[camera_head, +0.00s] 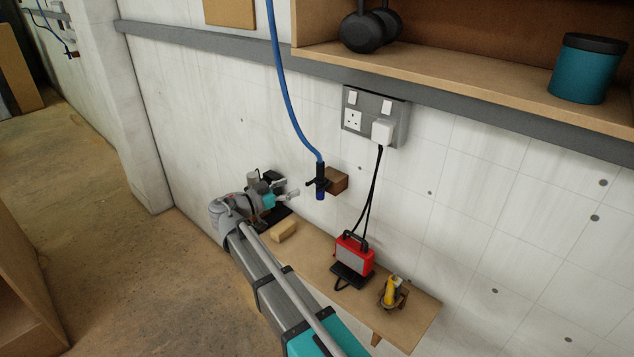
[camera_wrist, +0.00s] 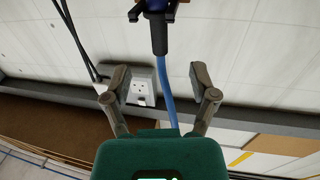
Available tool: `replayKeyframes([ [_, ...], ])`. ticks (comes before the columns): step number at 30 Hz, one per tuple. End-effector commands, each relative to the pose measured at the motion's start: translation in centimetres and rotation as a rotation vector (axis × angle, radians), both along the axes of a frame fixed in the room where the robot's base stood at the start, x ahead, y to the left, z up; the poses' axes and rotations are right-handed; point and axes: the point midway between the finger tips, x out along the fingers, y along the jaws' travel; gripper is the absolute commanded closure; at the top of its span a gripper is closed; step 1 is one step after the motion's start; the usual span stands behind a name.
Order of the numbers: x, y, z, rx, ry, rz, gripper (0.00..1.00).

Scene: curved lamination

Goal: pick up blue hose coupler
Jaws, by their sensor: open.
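The hose coupler hangs at the end of a blue hose (camera_head: 285,90) in the head view. It has a black body (camera_head: 320,173) and a blue lower end (camera_head: 320,195). It sits in a dark holder by a brown block on the wall. In the wrist view the coupler (camera_wrist: 158,35) is at the top centre, beyond my fingertips, and the hose (camera_wrist: 167,90) runs down between the fingers. My gripper (camera_wrist: 158,78) is open and empty. In the head view my gripper (camera_head: 285,187) is left of the coupler; its exact gap is unclear.
A small wooden shelf (camera_head: 410,320) below holds a red charger (camera_head: 354,254), a yellow tool (camera_head: 390,291) and a wood block (camera_head: 284,231). A wall socket (camera_head: 375,118) with a black cable is above right. An upper shelf (camera_head: 480,78) juts out above.

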Motion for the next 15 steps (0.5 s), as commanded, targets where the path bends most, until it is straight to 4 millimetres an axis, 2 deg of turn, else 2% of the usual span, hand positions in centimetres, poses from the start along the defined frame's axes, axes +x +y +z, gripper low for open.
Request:
replayKeyframes([
  [7,2.4,-2.8,0.0,0.0,0.0,-0.001,0.25],
  [15,3.7,-4.2,0.0,0.0,0.0,0.001,0.25],
])
